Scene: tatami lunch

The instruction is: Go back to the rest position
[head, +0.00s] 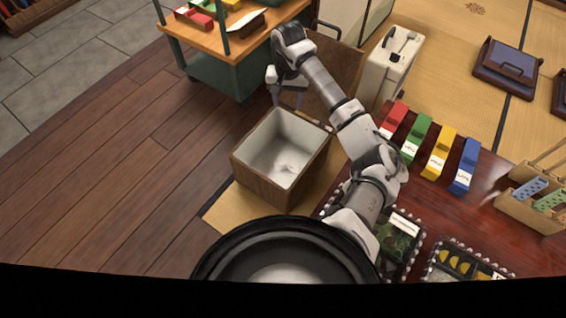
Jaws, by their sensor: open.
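My gripper (286,98) hangs at the end of my arm, pointing down, near the far edge of an open wooden box (262,183) with a white inside. The gripper is open and I see nothing between its fingers. My arm reaches from the lower middle up and to the left, passing beside the box's right side. A small pale thing lies on the box's floor, too small to name.
A wooden cart (235,44) with colored items stands beyond the gripper. A low dark red table (482,215) at right holds red, green, yellow and blue blocks and food trays. A white case (397,62) stands behind the arm. The plank floor (120,165) at left is clear.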

